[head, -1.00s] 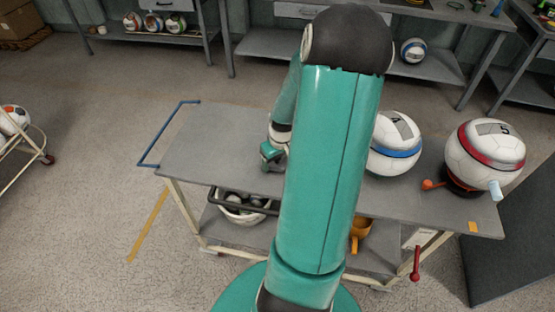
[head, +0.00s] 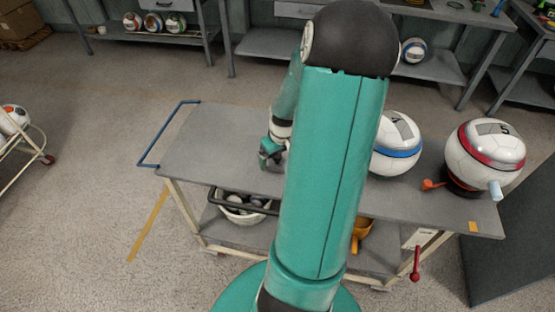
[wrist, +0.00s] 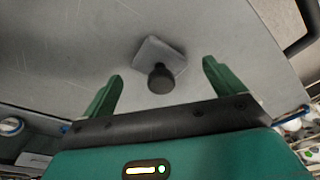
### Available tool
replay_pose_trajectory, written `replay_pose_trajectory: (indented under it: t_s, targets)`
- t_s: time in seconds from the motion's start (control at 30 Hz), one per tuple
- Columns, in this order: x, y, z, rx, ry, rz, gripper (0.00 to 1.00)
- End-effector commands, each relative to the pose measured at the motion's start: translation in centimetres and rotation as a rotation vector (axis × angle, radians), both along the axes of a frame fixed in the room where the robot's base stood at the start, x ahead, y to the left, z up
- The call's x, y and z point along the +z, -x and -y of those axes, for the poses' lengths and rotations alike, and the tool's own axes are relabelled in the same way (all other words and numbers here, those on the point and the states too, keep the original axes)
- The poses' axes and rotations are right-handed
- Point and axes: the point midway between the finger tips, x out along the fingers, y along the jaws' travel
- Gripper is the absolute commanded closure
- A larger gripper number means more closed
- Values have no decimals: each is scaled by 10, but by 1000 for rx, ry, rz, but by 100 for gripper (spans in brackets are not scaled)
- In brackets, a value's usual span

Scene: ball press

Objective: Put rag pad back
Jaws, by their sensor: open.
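The rag pad (wrist: 173,47), a small grey square pad with a dark round knob (wrist: 161,79), lies on the grey cart top (wrist: 220,30) in the wrist view. My gripper (wrist: 160,77) is open and empty, with one green finger on each side of the knob in the picture. The fingers look apart from the pad, and I cannot tell the height gap. In the head view my gripper (head: 270,153) is over the middle of the cart top (head: 215,140). My arm hides part of the cart there, and the pad is not clearly visible.
A white ball with a blue band (head: 397,145) and one with a red band (head: 485,155) stand on the cart's right side, with an orange tool (head: 432,185) between them. The cart's left end is clear. A white basket (head: 240,210) sits on the lower shelf.

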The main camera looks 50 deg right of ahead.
Motion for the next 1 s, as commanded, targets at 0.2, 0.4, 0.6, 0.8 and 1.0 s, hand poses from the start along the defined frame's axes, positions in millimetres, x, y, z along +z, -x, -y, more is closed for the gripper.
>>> replay_pose_trajectory:
  t_s: [0.2,0.4,0.6,0.8,1.0]
  targets:
    - [47,7,-1,-1,6,2,6]
    - [82,12,-4,0,4,0,6]
    - [97,14,-5,2,1,0,6]
    - [98,13,-7,4,1,-1,6]
    - [120,-6,-38,43,41,-11,6]
